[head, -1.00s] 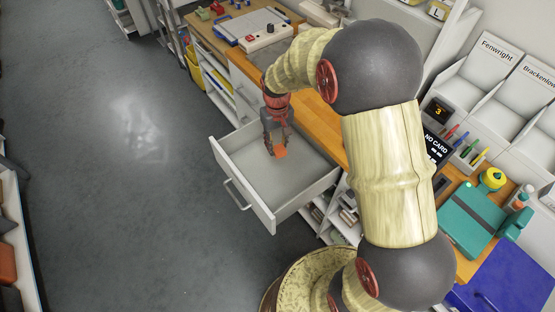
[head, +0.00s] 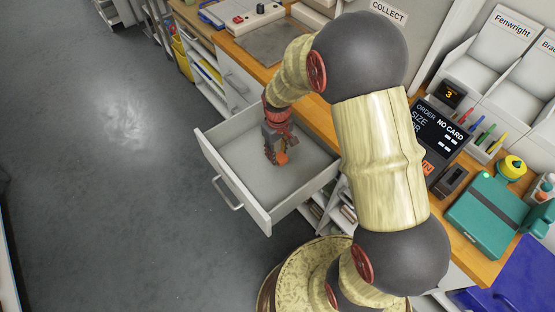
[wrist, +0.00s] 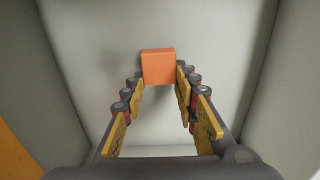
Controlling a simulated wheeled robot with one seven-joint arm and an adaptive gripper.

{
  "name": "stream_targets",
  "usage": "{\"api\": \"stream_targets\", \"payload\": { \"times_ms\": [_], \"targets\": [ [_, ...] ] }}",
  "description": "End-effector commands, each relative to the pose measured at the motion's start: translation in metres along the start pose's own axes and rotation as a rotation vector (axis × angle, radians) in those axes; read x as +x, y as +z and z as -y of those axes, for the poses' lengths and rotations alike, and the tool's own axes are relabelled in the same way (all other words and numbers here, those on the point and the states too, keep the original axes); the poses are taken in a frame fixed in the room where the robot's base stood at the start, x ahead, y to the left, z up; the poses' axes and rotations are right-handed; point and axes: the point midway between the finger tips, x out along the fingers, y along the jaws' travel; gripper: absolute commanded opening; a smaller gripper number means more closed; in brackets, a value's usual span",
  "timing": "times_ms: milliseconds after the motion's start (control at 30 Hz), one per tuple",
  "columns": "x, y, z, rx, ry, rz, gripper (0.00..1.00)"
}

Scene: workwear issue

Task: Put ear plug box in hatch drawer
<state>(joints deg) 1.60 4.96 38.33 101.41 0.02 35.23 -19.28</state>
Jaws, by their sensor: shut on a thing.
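The ear plug box, a small orange block (head: 282,158), is between the fingertips of my gripper (head: 277,152). In the wrist view the orange box (wrist: 158,66) shows at the far end of the two yellow-padded fingers, and my gripper (wrist: 161,84) is shut on it. The hatch drawer (head: 236,178) is pale grey, pulled out from the bench and otherwise empty where I can see. The gripper points down inside the drawer's walls. Whether the box touches the drawer floor (wrist: 105,35) I cannot tell.
The wooden bench top (head: 318,112) runs behind the drawer. A teal case (head: 487,215), a dark order display (head: 438,130) and pens stand at the right. A blue container (head: 515,280) is at the lower right. The floor (head: 90,190) at the left is clear.

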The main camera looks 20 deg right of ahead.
Motion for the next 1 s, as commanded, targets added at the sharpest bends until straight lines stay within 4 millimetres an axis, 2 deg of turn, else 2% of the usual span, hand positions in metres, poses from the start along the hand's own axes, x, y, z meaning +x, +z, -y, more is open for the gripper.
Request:
{"api": "stream_targets", "payload": {
  "times_ms": [33, 100, 200, 600, 633, 933, 1000],
  "targets": [
    [0.012, 0.002, 0.001, 0.000, -0.002, 0.005, 0.17],
    [0.025, 0.001, 0.001, 0.000, -0.002, 0.004, 0.17],
    [0.036, 0.001, 0.001, 0.000, -0.001, 0.004, 0.17],
    [0.040, 0.001, 0.000, 0.000, -0.001, 0.003, 0.17],
    [0.040, 0.001, 0.000, 0.000, -0.001, 0.002, 0.30],
    [0.039, 0.001, 0.000, 0.000, -0.001, 0.002, 0.47],
    [0.039, 0.001, 0.000, 0.000, -0.001, 0.002, 0.48]
  ]
}}
